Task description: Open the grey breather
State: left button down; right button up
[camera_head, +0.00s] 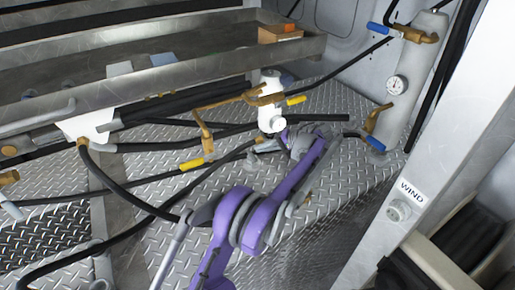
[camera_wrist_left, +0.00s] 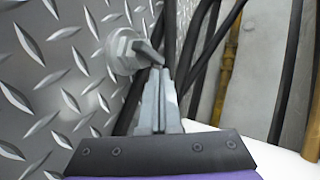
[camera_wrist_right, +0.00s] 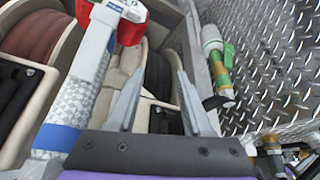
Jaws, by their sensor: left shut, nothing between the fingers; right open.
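A round grey fitting with a hex face and a dark lever (camera_wrist_left: 125,50) stands on the diamond plate in the left wrist view. It looks like the grey breather. My left gripper (camera_wrist_left: 160,70) is shut with nothing between its fingers. Its fingertips are right at the lever's end; I cannot tell whether they touch. In the head view my left gripper (camera_head: 268,144) is low beside the base of a white cylinder (camera_head: 270,103), and the fitting is mostly hidden there. My right gripper (camera_wrist_right: 161,72) is open and empty in the right wrist view, away from the fitting.
Black hoses and brass valves with yellow handles (camera_head: 192,164) lie around the left gripper. A metal shelf (camera_head: 150,80) stands behind. Hose reels (camera_wrist_right: 40,35) and a red-ended tube (camera_wrist_right: 92,65) are near my right gripper.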

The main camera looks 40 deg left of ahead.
pick_arm(q)
jog(key=v, duration=0.8)
jog(key=shift+w, duration=0.4)
jog(key=shift+d, duration=0.1)
jog(key=s+d+r+m+t+h+p, duration=0.1)
jog(key=s+d+r+t+h+p, duration=0.2)
jog(key=s, duration=0.5)
jog(key=s+d+m+t+h, duration=0.25)
jog(key=s+d, duration=0.25)
jog(key=s, duration=0.3)
jog(key=s+d+f+t+h+p, duration=0.1)
jog(key=s+d+f+h, duration=0.2)
jog(key=s, duration=0.6)
jog(key=s+d+f+t+h+p, duration=0.1)
jog(key=s+d+f+t+h, duration=0.1)
jog(key=s+d, duration=0.4)
jog(key=s+f+h, duration=0.1)
jog(key=s+f, duration=0.1)
jog(key=shift+s+d, duration=0.35)
jog(key=shift+s, duration=0.05)
